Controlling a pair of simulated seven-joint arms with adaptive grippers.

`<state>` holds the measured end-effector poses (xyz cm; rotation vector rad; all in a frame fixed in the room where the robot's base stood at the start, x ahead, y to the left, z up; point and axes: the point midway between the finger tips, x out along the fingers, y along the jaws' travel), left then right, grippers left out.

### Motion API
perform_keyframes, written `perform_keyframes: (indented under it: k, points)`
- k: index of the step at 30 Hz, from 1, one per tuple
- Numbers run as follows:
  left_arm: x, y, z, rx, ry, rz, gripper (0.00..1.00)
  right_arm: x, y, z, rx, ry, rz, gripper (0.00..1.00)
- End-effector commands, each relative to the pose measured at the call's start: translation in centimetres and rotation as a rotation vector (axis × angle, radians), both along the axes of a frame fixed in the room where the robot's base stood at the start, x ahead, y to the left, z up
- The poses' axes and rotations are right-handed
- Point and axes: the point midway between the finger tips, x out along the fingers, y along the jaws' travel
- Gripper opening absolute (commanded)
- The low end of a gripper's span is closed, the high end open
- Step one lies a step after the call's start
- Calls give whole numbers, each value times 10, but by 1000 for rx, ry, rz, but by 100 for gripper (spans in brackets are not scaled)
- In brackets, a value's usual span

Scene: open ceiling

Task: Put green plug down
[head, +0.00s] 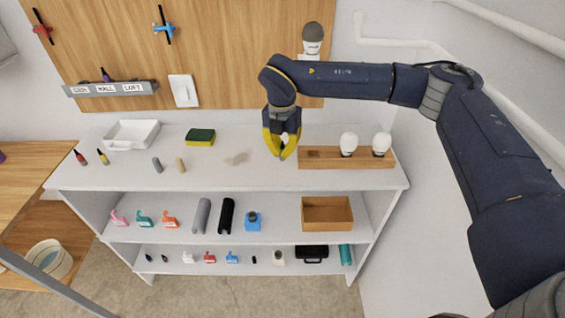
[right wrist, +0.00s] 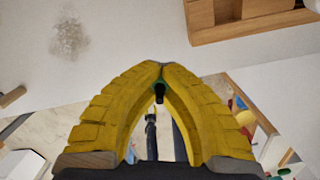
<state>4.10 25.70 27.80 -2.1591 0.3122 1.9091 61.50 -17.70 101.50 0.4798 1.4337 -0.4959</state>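My right gripper (head: 282,152) has yellow fingers and hangs over the white shelf top, just left of the wooden bulb holder. In the right wrist view its fingertips (right wrist: 161,68) meet. A small dark green piece, the green plug (right wrist: 159,88), shows between the fingers just at the tips; most of it is hidden. The plug cannot be made out in the head view. My left gripper is not in view.
The white shelf top (head: 240,180) has a greyish stain (head: 237,158) left of the gripper. A sponge (head: 200,137), white tray (head: 132,134), grey peg (head: 157,165) and tan peg (head: 180,165) stand further left. The wooden holder (head: 318,158) carries two bulbs. The front middle is clear.

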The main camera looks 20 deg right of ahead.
Motion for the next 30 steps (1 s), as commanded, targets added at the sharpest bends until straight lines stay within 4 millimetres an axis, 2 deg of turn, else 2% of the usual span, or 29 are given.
perform_keyframes:
  k: [10,19,30]
  points:
    - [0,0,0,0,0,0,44,0,0,-16,-1,1,0,0]
    - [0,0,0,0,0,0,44,0,0,-50,0,0,0,0]
    - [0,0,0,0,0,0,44,0,0,-53,0,-1,1,0]
